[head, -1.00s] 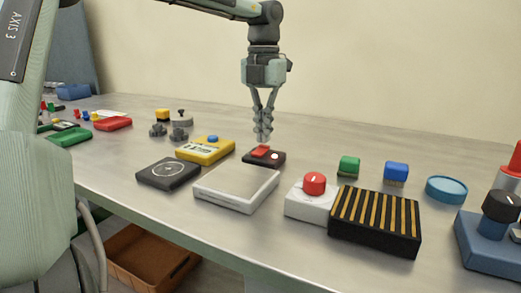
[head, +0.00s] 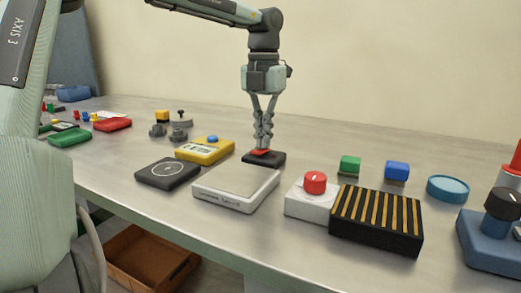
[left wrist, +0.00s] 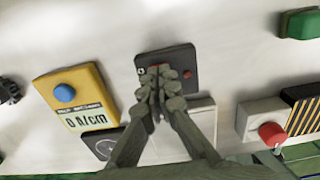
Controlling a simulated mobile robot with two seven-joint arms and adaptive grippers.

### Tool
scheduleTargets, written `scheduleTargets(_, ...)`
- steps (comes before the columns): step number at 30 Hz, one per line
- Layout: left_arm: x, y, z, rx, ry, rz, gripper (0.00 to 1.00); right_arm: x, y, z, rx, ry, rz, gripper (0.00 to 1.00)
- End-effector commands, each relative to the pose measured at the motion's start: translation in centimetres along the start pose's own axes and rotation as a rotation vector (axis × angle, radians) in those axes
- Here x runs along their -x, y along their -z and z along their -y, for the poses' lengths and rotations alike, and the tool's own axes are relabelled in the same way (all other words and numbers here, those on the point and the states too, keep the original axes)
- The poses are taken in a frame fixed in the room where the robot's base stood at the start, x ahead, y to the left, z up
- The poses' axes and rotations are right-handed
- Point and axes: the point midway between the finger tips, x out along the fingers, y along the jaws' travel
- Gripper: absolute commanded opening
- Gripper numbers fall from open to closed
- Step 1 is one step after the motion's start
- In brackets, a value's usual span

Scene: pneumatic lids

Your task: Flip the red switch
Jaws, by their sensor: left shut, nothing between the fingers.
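The red switch (head: 259,153) is a small rocker on a black box (head: 277,161) near the middle of the table. My left gripper (head: 264,142) is shut and empty, pointing straight down, with its fingertips at the switch, seemingly touching it. In the left wrist view the shut fingers (left wrist: 158,84) cover most of the rocker; the black box (left wrist: 182,57) shows around them with a small red spot at its right. The rocker's tilt is hard to tell. My right gripper is out of view.
A yellow meter (head: 205,151) with a blue knob stands left of the box. A black pad (head: 168,174) and a pale flat scale (head: 236,188) lie in front. A white box with a red knob (head: 315,183) and a black-and-gold striped block (head: 376,219) stand to the right.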

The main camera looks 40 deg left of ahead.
Motion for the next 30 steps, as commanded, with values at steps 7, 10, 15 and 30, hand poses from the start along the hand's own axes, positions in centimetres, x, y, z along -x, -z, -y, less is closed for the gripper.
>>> scheduleTargets(7, 0.7, 0.1, 0.0, 0.000, 0.000, -0.003, 0.00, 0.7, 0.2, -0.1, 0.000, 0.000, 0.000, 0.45)
scheduleTargets(10, 1.6, 0.0, 0.0, 0.000, 0.000, -0.002, 0.00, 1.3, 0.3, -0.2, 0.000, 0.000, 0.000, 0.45)
scheduleTargets(15, 3.0, 0.0, 0.0, 0.000, 0.000, -0.002, 0.00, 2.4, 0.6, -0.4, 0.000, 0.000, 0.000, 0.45)
scheduleTargets(30, 6.6, 0.0, 0.0, 0.000, 0.000, -0.001, 0.00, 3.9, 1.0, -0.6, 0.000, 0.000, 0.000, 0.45)
